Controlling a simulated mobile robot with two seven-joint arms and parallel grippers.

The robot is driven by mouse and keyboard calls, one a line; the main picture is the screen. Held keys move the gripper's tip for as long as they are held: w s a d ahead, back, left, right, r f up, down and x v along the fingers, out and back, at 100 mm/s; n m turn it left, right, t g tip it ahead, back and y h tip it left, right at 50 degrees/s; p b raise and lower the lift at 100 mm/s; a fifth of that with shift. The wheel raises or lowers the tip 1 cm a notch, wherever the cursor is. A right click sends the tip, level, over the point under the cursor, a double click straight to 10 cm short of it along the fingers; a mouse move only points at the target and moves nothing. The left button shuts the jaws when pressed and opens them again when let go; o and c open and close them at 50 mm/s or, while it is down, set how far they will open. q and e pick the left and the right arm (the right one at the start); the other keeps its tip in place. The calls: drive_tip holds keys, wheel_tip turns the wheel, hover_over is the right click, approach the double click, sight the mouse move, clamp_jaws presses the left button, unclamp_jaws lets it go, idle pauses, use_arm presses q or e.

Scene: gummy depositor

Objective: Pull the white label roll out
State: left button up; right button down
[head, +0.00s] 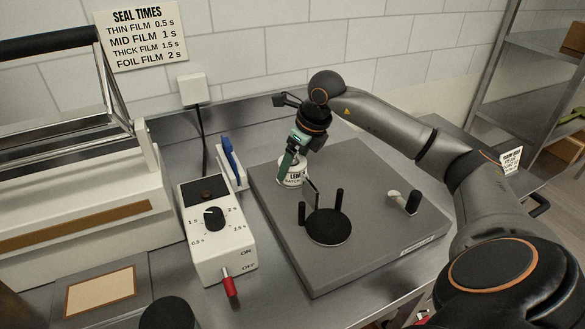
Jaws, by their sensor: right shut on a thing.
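The white label roll (290,177), with dark print on its side, is at the back left of a grey base plate (358,262). My right gripper (296,165) reaches down over it from the upper right and is shut on it. The fingers and wrist hide part of the roll, and I cannot tell whether it touches the plate. In front of it is a black round disc (329,227) with several black upright pegs around it. My left gripper is not in view.
A white control box (217,240) with a dial and red switch stands left of the plate. A blue-handled tool (229,160) is in a white holder behind it. A white lever with a black knob (411,203) is on the plate's right. A large sealer fills the left side.

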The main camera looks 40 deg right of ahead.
drive_tip(key=shift+r+p, duration=2.8)
drive_tip(key=shift+r, duration=0.75)
drive_tip(key=shift+r, duration=0.1)
wheel_tip(320, 180, up, 3)
drive_tip(key=p, duration=0.2)
drive_tip(key=shift+p, duration=0.3)
drive_tip(key=shift+r, duration=0.9)
drive_tip(key=shift+c, duration=1.7)
unclamp_jaws()
clamp_jaws()
